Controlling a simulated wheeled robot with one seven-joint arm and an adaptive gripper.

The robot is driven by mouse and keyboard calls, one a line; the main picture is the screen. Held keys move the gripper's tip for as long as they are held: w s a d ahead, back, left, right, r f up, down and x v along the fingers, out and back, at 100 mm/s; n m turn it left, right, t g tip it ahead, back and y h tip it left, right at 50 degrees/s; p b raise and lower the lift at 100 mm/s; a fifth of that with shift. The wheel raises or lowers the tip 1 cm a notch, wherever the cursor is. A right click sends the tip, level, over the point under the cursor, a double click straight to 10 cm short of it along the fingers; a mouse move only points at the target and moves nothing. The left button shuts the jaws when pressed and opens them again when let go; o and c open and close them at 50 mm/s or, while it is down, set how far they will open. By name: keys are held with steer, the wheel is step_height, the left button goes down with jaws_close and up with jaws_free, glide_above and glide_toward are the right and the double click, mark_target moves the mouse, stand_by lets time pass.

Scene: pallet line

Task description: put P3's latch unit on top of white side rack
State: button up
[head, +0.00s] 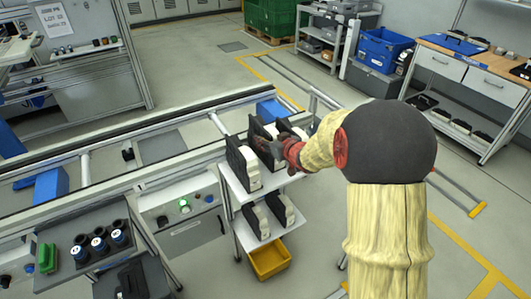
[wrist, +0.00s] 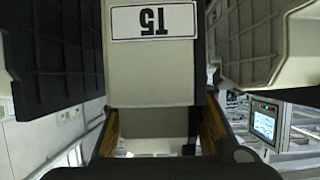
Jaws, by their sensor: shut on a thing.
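My gripper (head: 282,151) is over the top of the white side rack (head: 271,184) in the head view. It is shut on a pale latch unit with a T5 label (wrist: 153,60), upside down in the wrist view, where the gripper (wrist: 158,140) has a finger on each side of it. In the head view the held unit (head: 263,146) is upright among the units on the top shelf, partly hidden by my gripper. I cannot tell whether it touches the shelf. A dark-and-white unit (head: 242,163) stands to its left, another (head: 291,131) to its right. No P3 mark is readable.
Two more units (head: 257,221) stand on the rack's lower shelf, above a yellow bin (head: 269,259). The rail line (head: 150,134) runs behind the rack. A control box (head: 183,215) and a bottle table (head: 75,225) are at left.

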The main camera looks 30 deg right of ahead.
steer(key=shift+f+b, duration=1)
steer(key=shift+f, duration=1.2)
steer(key=shift+f, duration=0.2)
steer(key=o, duration=1.4)
steer(key=shift+s, duration=0.1)
